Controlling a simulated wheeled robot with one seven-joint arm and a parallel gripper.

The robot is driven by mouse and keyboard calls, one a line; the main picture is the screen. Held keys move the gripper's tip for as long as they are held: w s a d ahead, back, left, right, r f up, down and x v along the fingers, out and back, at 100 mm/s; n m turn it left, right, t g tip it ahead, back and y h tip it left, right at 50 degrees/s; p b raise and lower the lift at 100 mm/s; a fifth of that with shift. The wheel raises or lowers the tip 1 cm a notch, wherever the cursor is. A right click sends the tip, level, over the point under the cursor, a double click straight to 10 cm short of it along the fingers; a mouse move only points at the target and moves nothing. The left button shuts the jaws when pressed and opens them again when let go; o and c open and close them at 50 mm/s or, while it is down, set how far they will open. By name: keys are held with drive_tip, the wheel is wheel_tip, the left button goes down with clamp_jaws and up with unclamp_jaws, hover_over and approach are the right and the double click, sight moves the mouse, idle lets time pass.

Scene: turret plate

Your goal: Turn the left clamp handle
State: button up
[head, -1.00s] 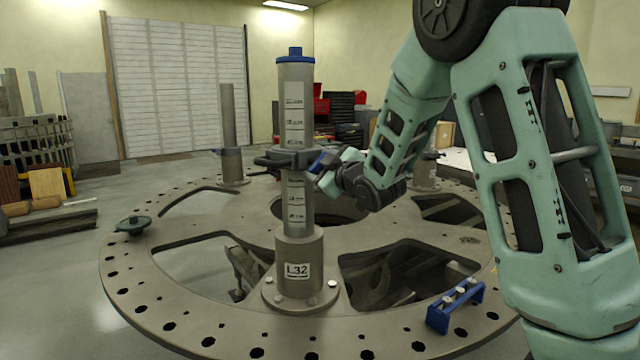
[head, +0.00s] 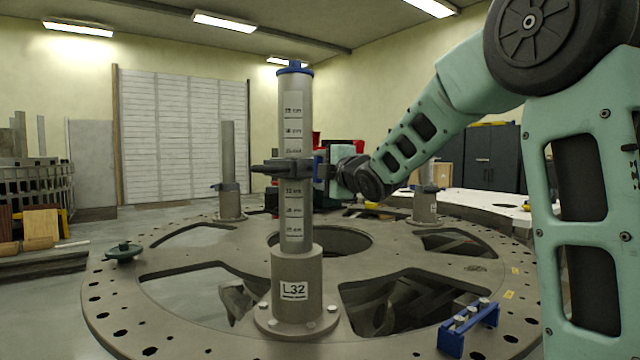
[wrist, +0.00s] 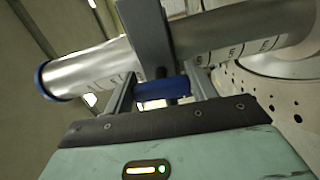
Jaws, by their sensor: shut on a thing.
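The front post (head: 294,218) labelled L32 stands upright on the turret plate (head: 215,325), with a scale and a blue cap. A dark clamp (head: 285,167) sits around the post at mid-height; it also shows in the wrist view (wrist: 150,35). The clamp's blue handle (wrist: 162,89) is on the clamp's right side in the head view. My gripper (wrist: 160,92) has one finger at each end of the blue handle and is shut on it. In the head view my gripper (head: 327,172) is small and partly hides the handle.
Two more posts stand behind, one left (head: 228,170) and one right (head: 427,200). A blue bracket with bolts (head: 468,325) lies front right on the plate. A green knob (head: 124,252) sits at its left edge. The plate has large openings.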

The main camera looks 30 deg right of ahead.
drive_tip(key=shift+n+b, duration=0.3)
drive_tip(key=shift+n, duration=0.1)
drive_tip(key=o, duration=1)
drive_tip(key=s+p, duration=0.1)
drive_tip(key=s, duration=0.4)
drive_tip(key=s+p, duration=0.2)
drive_tip(key=s, duration=0.4)
drive_tip(key=s+p, duration=0.2)
drive_tip(key=s, duration=0.4)
drive_tip(key=shift+s+a, duration=0.2)
drive_tip(key=shift+a, duration=0.15)
